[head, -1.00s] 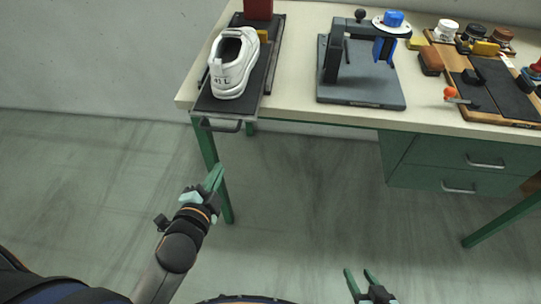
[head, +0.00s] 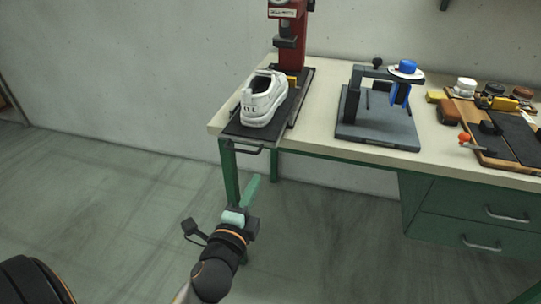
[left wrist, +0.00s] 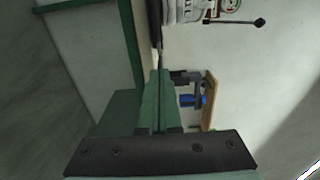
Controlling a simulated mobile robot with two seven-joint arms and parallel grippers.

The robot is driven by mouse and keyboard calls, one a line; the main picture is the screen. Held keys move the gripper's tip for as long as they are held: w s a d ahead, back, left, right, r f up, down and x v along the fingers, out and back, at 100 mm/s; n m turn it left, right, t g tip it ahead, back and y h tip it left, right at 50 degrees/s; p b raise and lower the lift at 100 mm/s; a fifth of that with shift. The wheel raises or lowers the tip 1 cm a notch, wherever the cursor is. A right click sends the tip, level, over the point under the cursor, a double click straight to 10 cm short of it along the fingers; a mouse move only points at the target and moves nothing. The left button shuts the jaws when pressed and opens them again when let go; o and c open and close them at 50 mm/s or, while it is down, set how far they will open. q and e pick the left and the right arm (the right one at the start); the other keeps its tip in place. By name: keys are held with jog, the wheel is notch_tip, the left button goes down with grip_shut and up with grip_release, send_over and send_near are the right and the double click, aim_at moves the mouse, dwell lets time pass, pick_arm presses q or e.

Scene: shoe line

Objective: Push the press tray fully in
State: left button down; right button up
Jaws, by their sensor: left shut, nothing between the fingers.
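The press tray (head: 238,127) is a dark flat plate with a grey handle (head: 243,149) at its front. It juts out past the front edge of the table at the left end. A white shoe (head: 263,101) stands on it. The red press (head: 291,30) rises behind the shoe. My left gripper (head: 250,192) is shut and empty, below and in front of the tray handle, apart from it. Its closed green fingers (left wrist: 156,100) fill the middle of the left wrist view. My right gripper is not in view.
The table (head: 325,132) has a grey stand with a blue part (head: 380,115) to the right of the press. Further right are a brown block (head: 448,112), brushes and a board with dark mats. Green drawers (head: 465,215) hang below. The floor in front is clear.

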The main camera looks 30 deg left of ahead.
pick_arm(q)
send_near(279, 130)
jog(key=shift+s+f, duration=0.35)
jog(key=shift+w+a, duration=0.1)
jog(key=shift+w, duration=0.25)
jog(key=b+x, duration=0.1)
jog(key=x, duration=0.8)
jog(key=shift+w, duration=0.5)
